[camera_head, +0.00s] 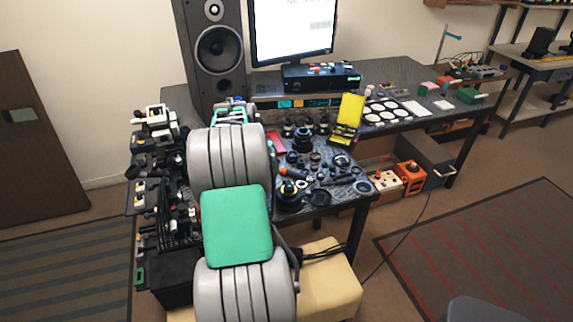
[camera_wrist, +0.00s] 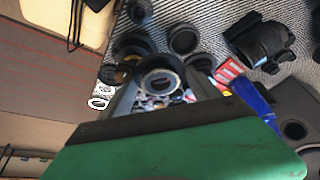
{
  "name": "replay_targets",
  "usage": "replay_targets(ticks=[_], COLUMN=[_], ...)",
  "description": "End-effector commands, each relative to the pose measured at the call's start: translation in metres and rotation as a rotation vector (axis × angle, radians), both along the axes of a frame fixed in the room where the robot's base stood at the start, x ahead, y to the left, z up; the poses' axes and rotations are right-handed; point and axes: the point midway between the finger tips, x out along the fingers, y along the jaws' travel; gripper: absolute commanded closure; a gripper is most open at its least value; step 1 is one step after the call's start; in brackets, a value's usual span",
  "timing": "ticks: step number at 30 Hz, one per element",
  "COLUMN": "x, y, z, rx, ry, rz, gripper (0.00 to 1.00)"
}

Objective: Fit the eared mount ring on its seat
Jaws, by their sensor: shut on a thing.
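In the wrist view my gripper (camera_wrist: 162,92) reaches away from its green body, with a grey finger on each side. Between the fingers is a grey ring with a dark centre (camera_wrist: 160,78), which looks like the eared mount ring. Its ears cannot be made out. The seat cannot be told apart from the dark round parts around the ring. In the head view my grey and green arm covers part of the bench, and the fingers and held ring cannot be made out.
Several dark lens parts (camera_head: 302,140) crowd the bench. Black rings (camera_wrist: 184,40) and a dark lens body (camera_wrist: 262,42) lie beyond my gripper. A red box (camera_wrist: 229,72) is close on the right. A yellow case (camera_head: 348,112) stands open.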

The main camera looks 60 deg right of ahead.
Motion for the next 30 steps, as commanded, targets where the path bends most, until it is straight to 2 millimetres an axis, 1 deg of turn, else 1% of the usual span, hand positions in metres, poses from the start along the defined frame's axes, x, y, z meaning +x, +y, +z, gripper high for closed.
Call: replay_targets(ticks=[1, 3, 6, 7, 9, 13, 17, 30], x=[-0.019, -0.039, -0.058, -0.061, -0.064, -0.065, -0.065, -0.064], y=[-0.017, -0.034, -0.048, -0.05, -0.053, -0.053, -0.053, -0.052], z=[-0.006, -0.014, -0.021, -0.022, -0.025, -0.03, -0.039, -0.081], rx=[0.0, -0.003, -0.007, -0.008, -0.009, -0.009, -0.009, -0.009], ry=[0.002, 0.005, 0.005, 0.004, 0.004, 0.005, 0.006, 0.005], rz=[-0.059, -0.125, -0.182, -0.193, -0.203, -0.204, -0.203, -0.202], gripper=[0.71, 0.71, 0.71, 0.71, 0.71, 0.71, 0.71, 0.71])
